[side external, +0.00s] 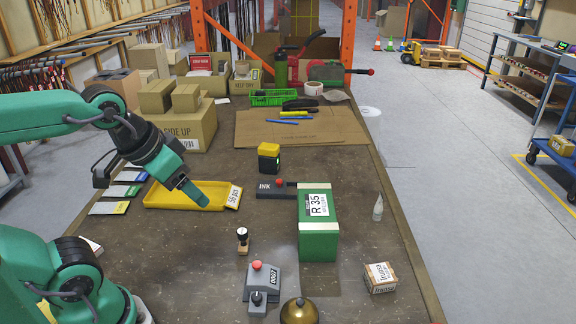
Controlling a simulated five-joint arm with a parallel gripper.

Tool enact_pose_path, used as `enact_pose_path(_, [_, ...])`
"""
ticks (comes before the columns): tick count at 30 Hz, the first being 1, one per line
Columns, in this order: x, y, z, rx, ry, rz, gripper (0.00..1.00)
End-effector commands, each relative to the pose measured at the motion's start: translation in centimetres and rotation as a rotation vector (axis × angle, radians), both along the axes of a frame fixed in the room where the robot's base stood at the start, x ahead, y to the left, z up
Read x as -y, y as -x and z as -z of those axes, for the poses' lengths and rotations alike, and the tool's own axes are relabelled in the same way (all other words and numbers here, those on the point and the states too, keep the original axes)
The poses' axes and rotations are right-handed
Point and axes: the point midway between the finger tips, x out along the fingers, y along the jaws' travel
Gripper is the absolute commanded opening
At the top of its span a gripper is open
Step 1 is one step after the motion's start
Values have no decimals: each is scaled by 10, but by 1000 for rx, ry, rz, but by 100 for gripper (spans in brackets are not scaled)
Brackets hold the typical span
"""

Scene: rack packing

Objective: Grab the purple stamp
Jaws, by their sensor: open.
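I see no purple stamp in the side external view. A small hand stamp (242,242) with a dark knob and a pale wooden base stands upright on the table, left of the green box. A yellow and black block (269,157), perhaps a self-inking stamp, stands behind the dark ink pad (270,190) marked INK. My gripper (193,196) points down and right over the yellow tray (160,195). It is open and looks empty, apart from both stamp-like things. Its fingers are too small to make out clearly.
A green box (318,240) labelled R 35 stands right of the hand stamp. A grey device (262,280) and brass dome (299,312) are in front. A small carton (380,277) and white bottle (378,207) stand right. Cardboard boxes (183,125) fill the back left.

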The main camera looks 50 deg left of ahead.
Motion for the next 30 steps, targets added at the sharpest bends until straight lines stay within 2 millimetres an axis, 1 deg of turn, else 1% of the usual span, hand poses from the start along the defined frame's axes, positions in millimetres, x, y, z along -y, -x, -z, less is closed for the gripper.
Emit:
enact_pose_path(1, [0,0,0,0,0,0,61])
enact_pose_path(3, [0,0,0,0,0,-1,49])
enact_pose_path(13, [-1,-1,-1,0,-1,-2,49])
enact_pose_path(17, [-3,-7,-5,-6,-6,-3,49])
enact_pose_path(20, [-8,-16,-12,-17,-15,-4,49])
enact_pose_path(23, [-15,-29,-22,-31,-28,-3,49])
enact_pose_path(30, [-42,-73,-46,-82,-63,1,49])
